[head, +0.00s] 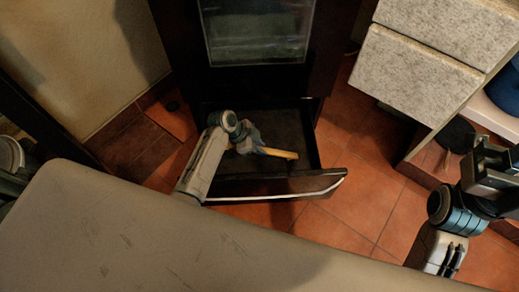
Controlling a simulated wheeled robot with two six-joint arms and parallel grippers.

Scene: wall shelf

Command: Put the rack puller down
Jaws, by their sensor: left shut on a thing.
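The rack puller (279,153) shows as a short, light wooden bar, pointing right from my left gripper. My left gripper (254,146) is shut on its left end, which the gripper hides. Both are over the open, dark drawer (218,188) below the oven. I cannot tell whether the puller touches the drawer floor. My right gripper (492,165) is at the right edge, away from the drawer and the puller. Its opening cannot be made out.
The dark oven cabinet with a glass door (257,35) stands above and behind the drawer. Grey stone-like drawer fronts (415,75) are at the upper right. My large pale body part fills the lower left. Red floor tiles (350,220) lie bare right of the drawer.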

